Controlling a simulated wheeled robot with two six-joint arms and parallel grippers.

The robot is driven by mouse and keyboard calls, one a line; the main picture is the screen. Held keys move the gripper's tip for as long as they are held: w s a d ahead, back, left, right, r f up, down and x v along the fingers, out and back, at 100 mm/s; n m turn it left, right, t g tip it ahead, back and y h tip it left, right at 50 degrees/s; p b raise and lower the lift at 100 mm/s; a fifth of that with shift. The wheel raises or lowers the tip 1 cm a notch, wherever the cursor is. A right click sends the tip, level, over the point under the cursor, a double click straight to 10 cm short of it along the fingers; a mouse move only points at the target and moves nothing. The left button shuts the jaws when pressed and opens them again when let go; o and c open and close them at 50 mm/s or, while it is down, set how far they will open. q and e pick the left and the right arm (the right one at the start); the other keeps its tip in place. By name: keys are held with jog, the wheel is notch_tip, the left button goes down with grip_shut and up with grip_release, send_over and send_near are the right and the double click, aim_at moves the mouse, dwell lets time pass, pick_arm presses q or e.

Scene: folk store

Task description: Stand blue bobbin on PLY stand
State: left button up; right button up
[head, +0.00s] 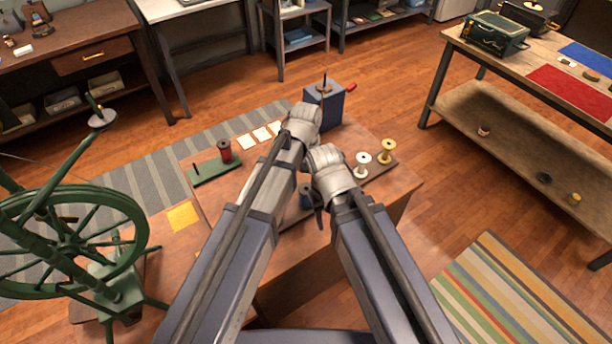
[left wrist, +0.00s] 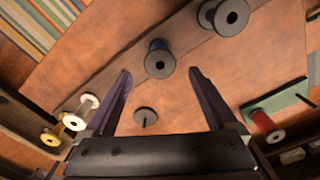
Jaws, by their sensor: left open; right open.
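The blue bobbin (left wrist: 160,60) stands upright on a wooden strip, beyond the open fingertips of my left gripper (left wrist: 160,74) in the left wrist view. It is apart from both fingers. In the head view the blue bobbin (head: 305,199) is mostly hidden by my arms. My right gripper (head: 318,212) hangs close to it, open; one dark finger shows. The green stand (head: 207,173), whose label I cannot read, carries a red bobbin (head: 224,151) and a bare peg on its left. The stand also shows in the left wrist view (left wrist: 290,98).
A white bobbin (head: 363,166) and a yellow bobbin (head: 388,151) stand at the right. A grey-dark bobbin (left wrist: 224,17) and a dark disc with a pin (left wrist: 146,116) show in the left wrist view. A blue box (head: 325,108) is at the back; a green spinning wheel (head: 70,240) is left.

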aim_at(306, 186)
pick_arm(q)
jog(key=shift+f+b, duration=1.9)
jog(key=shift+f, duration=0.4)
jog(key=c, duration=0.8)
